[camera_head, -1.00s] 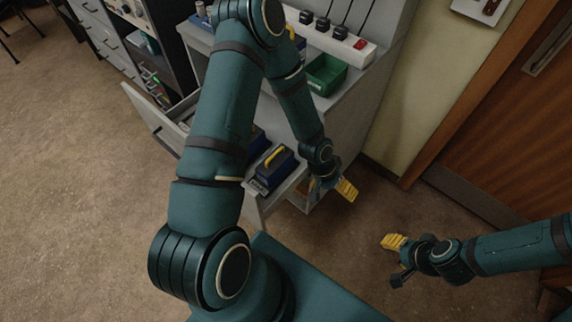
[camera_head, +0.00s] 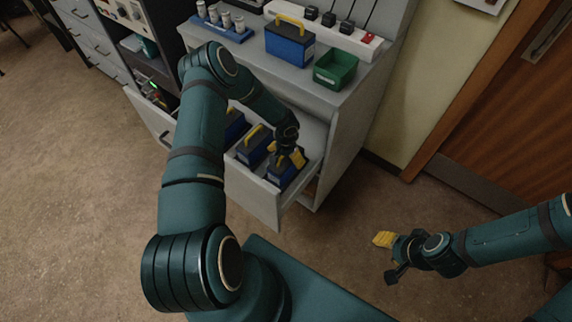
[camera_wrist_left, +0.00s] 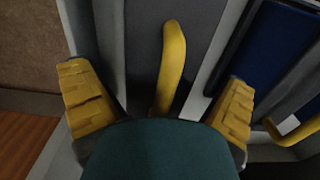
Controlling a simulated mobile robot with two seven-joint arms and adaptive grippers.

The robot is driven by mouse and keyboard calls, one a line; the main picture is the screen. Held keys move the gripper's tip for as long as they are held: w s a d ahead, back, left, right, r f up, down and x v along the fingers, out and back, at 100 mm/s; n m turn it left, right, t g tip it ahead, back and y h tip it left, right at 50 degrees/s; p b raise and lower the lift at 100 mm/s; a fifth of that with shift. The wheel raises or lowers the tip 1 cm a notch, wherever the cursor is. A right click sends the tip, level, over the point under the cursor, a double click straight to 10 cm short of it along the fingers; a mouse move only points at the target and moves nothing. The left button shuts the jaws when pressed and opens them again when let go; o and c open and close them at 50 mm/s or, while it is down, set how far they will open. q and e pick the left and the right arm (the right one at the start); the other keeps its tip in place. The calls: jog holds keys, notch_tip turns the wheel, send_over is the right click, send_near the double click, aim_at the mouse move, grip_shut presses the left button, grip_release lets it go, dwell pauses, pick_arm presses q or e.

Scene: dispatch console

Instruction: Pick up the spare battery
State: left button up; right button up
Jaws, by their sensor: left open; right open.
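Several blue batteries with dark tops and yellow handles stand in the open drawer (camera_head: 262,202). My left gripper (camera_head: 290,160) is over the battery nearest the drawer's right end (camera_head: 281,175) and partly hides it. In the left wrist view, the open yellow fingers (camera_wrist_left: 160,108) are on either side of a yellow handle (camera_wrist_left: 173,62) on a dark top. I cannot tell whether they touch it. A neighbouring battery (camera_head: 254,149) stands to the left in the drawer. Another battery (camera_head: 290,45) stands on the counter. My right gripper (camera_head: 384,240) is open and empty, above the floor at right.
A green bin (camera_head: 335,70) and a white power strip (camera_head: 345,38) with black plugs are on the counter (camera_head: 262,72). A blue rack of small cylinders (camera_head: 222,28) stands at its left. A wooden door (camera_head: 510,130) is at right. The floor at left is clear.

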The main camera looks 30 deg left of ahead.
pick_arm(q)
jog(key=shift+f, duration=0.95)
jog(key=c, duration=1.3)
jog(key=shift+w+r, duration=0.1)
jog(key=shift+r, duration=0.1)
